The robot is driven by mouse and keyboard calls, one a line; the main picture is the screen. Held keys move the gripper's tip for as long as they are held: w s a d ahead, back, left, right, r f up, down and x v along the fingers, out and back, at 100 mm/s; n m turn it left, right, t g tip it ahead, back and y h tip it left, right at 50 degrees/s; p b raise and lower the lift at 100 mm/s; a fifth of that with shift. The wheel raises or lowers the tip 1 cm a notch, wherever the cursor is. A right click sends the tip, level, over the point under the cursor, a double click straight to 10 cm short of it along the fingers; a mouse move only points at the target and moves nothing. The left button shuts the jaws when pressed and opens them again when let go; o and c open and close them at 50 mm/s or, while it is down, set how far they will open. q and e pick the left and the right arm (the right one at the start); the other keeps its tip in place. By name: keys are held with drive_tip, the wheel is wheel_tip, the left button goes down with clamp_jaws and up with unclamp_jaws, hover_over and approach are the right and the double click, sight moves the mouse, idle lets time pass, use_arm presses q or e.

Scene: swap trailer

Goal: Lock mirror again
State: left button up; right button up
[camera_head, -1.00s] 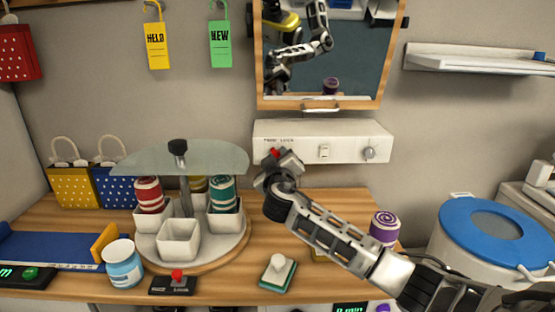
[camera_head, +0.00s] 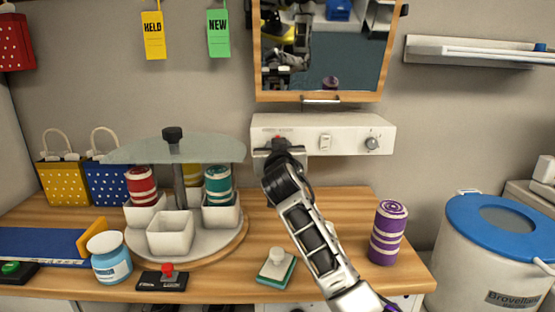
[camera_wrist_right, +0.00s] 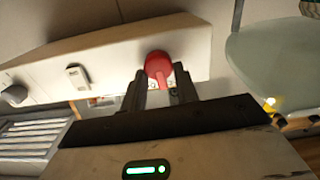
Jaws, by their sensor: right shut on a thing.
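The wood-framed mirror (camera_head: 330,65) hangs on the wall, with a metal handle (camera_head: 321,100) at its lower edge. Below it, a white panel (camera_head: 345,135) carries a red lock knob at its left end, a white switch (camera_head: 325,142) and a round grey knob (camera_head: 372,143). My right gripper (camera_head: 277,150) is at the panel's left end, largely covering the red knob. In the right wrist view, the fingers (camera_wrist_right: 160,92) are shut on the red knob (camera_wrist_right: 157,66), whose round head shows beyond them. My left gripper is not in view.
A glass-topped carousel (camera_head: 172,238) with white cups and striped rolls stands left on the wooden counter (camera_head: 330,215). A purple roll (camera_head: 388,230), a green-based block (camera_head: 277,267), a blue-labelled jar (camera_head: 108,258) and a small red-button box (camera_head: 164,278) also stand there.

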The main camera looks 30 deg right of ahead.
use_arm(q)
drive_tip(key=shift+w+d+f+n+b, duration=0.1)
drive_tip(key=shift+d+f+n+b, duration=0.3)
drive_tip(key=shift+b, duration=0.75)
use_arm(e)
drive_tip(key=shift+s+d+f+m, duration=0.1)
drive_tip(key=shift+d+m, duration=0.05)
drive_tip(key=shift+m, duration=2)
drive_tip(key=shift+s+d+f+m, duration=0.1)
drive_tip(key=shift+m, duration=2.05)
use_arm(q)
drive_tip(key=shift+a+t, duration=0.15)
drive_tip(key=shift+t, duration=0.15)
use_arm(e)
drive_tip(key=o, duration=1)
drive_tip(key=shift+c, duration=0.2)
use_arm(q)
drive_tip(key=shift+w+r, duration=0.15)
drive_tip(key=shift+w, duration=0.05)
